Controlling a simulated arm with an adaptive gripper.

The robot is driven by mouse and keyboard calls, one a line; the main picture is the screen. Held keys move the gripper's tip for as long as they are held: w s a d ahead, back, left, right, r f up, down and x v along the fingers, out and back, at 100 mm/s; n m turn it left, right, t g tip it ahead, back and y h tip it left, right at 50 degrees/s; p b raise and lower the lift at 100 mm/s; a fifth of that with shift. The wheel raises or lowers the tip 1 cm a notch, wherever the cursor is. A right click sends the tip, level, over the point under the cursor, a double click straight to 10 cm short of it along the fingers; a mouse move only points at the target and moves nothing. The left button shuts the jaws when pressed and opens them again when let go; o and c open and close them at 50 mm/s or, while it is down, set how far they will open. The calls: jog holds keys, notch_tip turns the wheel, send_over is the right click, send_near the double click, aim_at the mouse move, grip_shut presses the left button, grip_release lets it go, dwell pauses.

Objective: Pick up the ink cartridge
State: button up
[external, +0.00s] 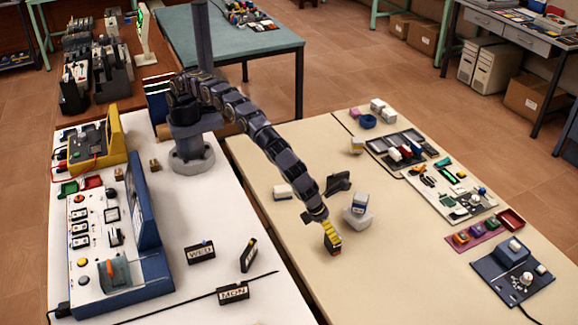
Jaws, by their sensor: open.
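A small block with a yellow face and dark side (332,238), which looks like the ink cartridge, stands on the beige table near its left edge. My gripper (322,219) is at the end of the arm, pointing down, right at the top of this block. The gripper is open. The fingers are small and dark here, so I cannot tell whether they touch the block or straddle it.
A black object (337,185) and a white block (284,191) lie behind. A pink tray (480,237) holds coloured blocks. The table front is clear.

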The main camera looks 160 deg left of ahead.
jog(key=shift+a+x, duration=0.15)
jog(key=shift+x, duration=1.4)
jog(key=shift+a+x, duration=0.1)
jog(key=shift+x, duration=1.4)
jog(key=shift+w+r, duration=0.1)
jog(key=shift+r, duration=0.05)
jog(key=c, duration=1.2)
